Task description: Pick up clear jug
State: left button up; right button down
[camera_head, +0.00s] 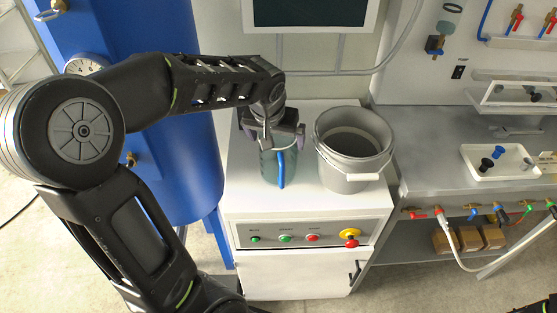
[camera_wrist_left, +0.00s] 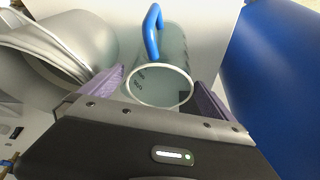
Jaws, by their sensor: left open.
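The clear jug (camera_head: 270,168) stands upright on the white cabinet top, with its blue handle (camera_head: 281,170) facing the front. In the left wrist view the jug (camera_wrist_left: 160,82) shows its round rim and blue handle (camera_wrist_left: 152,32). My left gripper (camera_head: 272,132) is above and around the jug's top in the head view. In the left wrist view its purple fingers (camera_wrist_left: 153,93) are open, one on each side of the rim, with the jug between them. Whether they touch it is unclear. My right gripper is not in view.
A grey bucket (camera_head: 352,150) stands close to the right of the jug. A blue tank (camera_head: 185,150) is at the left. The cabinet (camera_head: 235,205) has buttons on its front. A white tray (camera_head: 490,172) lies on the bench at the right.

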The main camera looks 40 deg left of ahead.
aim_at(278, 145)
pick_arm(q)
jog(key=p+x, duration=0.1)
jog(key=x, duration=0.4)
jog(key=shift+a+f, duration=0.1)
jog(key=shift+a, duration=0.05)
dwell(0.7)
jog(key=c, duration=1.4)
